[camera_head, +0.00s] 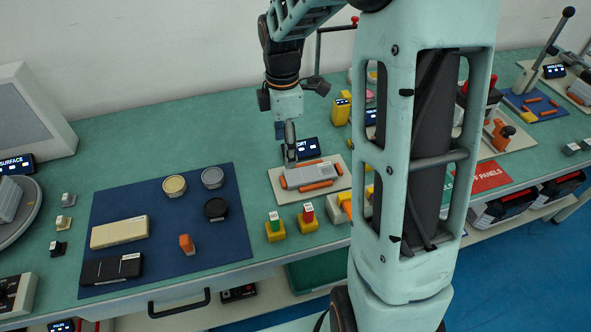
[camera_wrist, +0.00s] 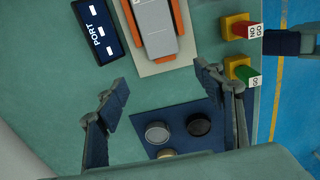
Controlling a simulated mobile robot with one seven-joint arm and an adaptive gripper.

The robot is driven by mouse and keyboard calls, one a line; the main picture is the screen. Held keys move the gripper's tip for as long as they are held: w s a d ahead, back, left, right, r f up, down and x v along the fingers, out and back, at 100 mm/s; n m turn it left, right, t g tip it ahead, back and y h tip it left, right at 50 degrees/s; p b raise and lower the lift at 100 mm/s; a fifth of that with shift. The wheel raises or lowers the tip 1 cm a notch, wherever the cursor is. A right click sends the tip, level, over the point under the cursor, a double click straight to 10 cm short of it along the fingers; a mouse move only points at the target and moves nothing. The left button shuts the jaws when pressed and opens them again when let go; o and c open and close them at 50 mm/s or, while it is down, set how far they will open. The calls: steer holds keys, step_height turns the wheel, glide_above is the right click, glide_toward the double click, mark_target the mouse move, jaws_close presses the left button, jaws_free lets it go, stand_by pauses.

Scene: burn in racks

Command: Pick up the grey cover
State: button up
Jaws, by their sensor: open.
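The grey cover (camera_head: 299,177) appears to be the long grey block on a pale board, with orange strips along its sides. In the wrist view the grey cover (camera_wrist: 163,44) is at the top, partly cut off by the picture edge. My gripper (camera_head: 290,150) hangs over the far left part of the board in the head view and hides a little of the block. In the wrist view my gripper (camera_wrist: 160,90) is open, with nothing between its fingers. The block lies beyond the fingertips. I cannot tell the exact height gap.
A PORT display (camera_head: 305,147) stands behind the board. Yellow blocks with a green tag (camera_head: 274,226) and a red tag (camera_head: 308,218) stand in front. A blue mat (camera_head: 150,254) with round lids and boxes lies left. My arm hides the table to the right.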

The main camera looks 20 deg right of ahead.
steer(key=f, duration=1)
steer(key=shift+s+f+b, duration=0.3)
steer(key=shift+f, duration=0.05)
steer(key=c, duration=1.4)
steer(key=shift+o, duration=0.2)
steer(key=shift+r, duration=0.15)
steer(key=shift+r+p, duration=0.7)
steer(key=shift+r, duration=0.1)
steer(key=s+a+r+p, duration=0.2)
steer(key=s+r+p, duration=0.3)
steer(key=s+r, duration=0.15)
steer(key=s+a+r+p, duration=0.3)
steer(key=s+r+p, duration=0.15)
steer(key=s, duration=0.25)
step_height(320, 180, up, 3)
steer(key=m, duration=1.8)
glide_above(287, 178)
steer(key=s, duration=0.1)
steer(key=shift+s+a+f, duration=0.15)
steer(key=shift+a+f, duration=0.05)
